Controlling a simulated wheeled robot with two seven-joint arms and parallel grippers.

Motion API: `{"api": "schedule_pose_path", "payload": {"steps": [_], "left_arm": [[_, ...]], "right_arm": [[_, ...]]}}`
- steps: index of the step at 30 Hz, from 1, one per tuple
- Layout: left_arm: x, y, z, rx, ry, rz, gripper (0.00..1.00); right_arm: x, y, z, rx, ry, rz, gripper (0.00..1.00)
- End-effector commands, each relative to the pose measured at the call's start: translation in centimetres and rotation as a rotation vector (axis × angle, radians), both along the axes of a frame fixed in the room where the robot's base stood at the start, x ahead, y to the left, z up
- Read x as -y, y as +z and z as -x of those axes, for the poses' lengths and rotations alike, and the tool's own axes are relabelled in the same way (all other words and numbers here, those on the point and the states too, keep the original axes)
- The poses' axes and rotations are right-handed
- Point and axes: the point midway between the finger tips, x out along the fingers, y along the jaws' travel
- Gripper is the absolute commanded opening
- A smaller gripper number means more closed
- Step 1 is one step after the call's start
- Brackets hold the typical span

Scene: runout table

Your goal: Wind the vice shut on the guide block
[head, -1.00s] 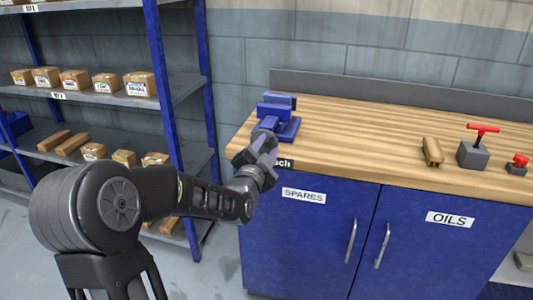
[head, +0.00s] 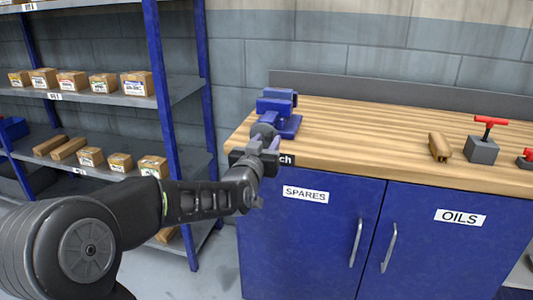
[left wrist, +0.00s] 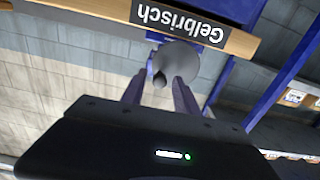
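The blue vice (head: 276,112) stands on the left end of the wooden bench top. A grey round handwheel with a small knob is on its front, and it shows in the left wrist view (left wrist: 178,62). My left gripper (head: 264,141) is at the front of the vice, fingers pointing at the handwheel. In the left wrist view, its two fingers (left wrist: 159,88) are apart, with the small knob between their tips; contact cannot be told. I cannot make out a block between the vice jaws. A brown block (head: 439,147) lies on the bench to the right. My right gripper is not in view.
A grey block with a red T-handle (head: 483,149) and another red-topped item (head: 526,159) stand at the right. Shelving with boxes (head: 137,83) is at the left. The bench middle is clear.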

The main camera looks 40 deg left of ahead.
Motion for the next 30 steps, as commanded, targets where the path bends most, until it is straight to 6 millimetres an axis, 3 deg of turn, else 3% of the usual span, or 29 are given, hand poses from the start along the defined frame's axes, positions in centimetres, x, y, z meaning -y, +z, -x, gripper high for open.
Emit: {"api": "schedule_pose_path", "payload": {"steps": [23, 30], "left_arm": [[0.02, 0.13, -0.03, 0.010, 0.000, 0.027, 0.36], [0.02, 0.12, -0.03, 0.009, 0.000, 0.026, 0.18]], "right_arm": [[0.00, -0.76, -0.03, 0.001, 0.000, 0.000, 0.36], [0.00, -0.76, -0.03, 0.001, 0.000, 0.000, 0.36]]}}
